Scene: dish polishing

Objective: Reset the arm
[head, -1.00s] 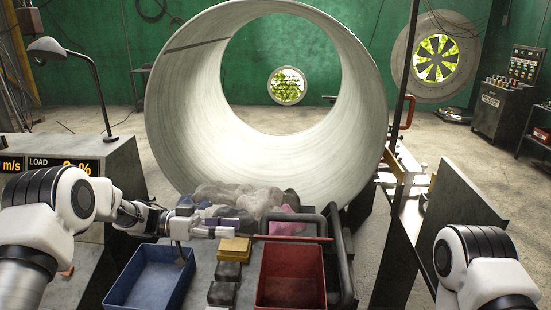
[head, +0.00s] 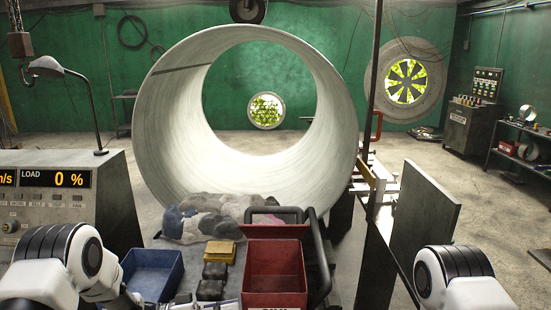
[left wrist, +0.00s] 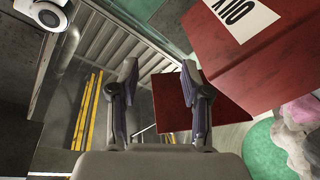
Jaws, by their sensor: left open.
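My left arm comes in at the lower left of the head view. Its gripper (head: 222,304) is low at the bottom edge, between the blue bin and the red bin, and mostly cut off. In the left wrist view the two fingers of the left gripper (left wrist: 160,78) stand well apart with nothing between them. A red bin wall with a white label (left wrist: 275,50) is close on the right there. My right arm shows at the lower right of the head view, but its gripper is out of frame.
A blue bin (head: 151,257), dark blocks (head: 214,271), a yellow block (head: 219,252) and a red bin (head: 275,280) stand in front. Grey and pink cloths (head: 215,215) lie behind them, before a large metal ring (head: 165,130). A lamp (head: 82,85) stands left.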

